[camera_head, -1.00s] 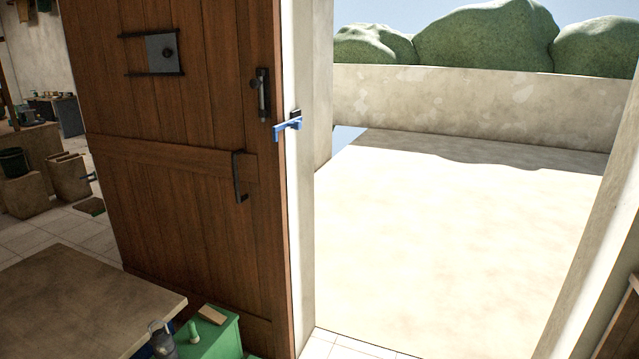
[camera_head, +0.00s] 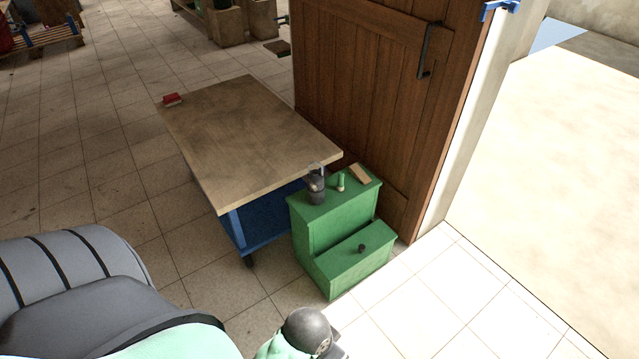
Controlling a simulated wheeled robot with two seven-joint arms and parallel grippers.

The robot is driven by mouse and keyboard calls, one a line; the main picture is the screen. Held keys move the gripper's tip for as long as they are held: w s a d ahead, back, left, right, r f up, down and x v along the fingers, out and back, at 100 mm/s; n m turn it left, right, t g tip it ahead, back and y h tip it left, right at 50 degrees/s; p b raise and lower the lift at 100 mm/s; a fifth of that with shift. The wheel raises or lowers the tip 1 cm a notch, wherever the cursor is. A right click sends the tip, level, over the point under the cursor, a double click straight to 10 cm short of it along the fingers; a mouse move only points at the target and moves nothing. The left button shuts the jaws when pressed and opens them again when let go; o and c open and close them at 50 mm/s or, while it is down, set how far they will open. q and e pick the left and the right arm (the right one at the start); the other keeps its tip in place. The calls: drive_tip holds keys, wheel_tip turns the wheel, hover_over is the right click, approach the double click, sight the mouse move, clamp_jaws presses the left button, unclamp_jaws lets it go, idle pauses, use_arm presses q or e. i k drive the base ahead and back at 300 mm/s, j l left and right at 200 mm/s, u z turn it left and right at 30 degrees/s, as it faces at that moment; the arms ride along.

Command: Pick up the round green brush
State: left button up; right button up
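A small upright green item (camera_head: 340,182) with a paler lower part stands on top of the green cabinet (camera_head: 322,235). It looks like the round green brush, but it is too small to be sure. A dark grey lantern-like object (camera_head: 317,192) stands left of it, and a tan block (camera_head: 360,174) lies to its right. Neither gripper is in view. Only grey and mint-green parts of my own body show along the lower left and bottom edge.
A wooden-topped table (camera_head: 245,135) with a blue frame stands against the cabinet's left, a red brush-like item (camera_head: 172,99) at its far corner. A brown plank door (camera_head: 385,95) rises behind. Tiled floor (camera_head: 420,310) is clear in front and right of the cabinet.

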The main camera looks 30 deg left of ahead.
sight(341, 185)
drive_tip(key=i+j+z, duration=0.25)
drive_tip(key=j, duration=0.9)
drive_tip(key=i+j+z, duration=0.25)
drive_tip(key=j, duration=0.95)
drive_tip(key=j+z, duration=0.25)
drive_tip(key=j, duration=0.95)
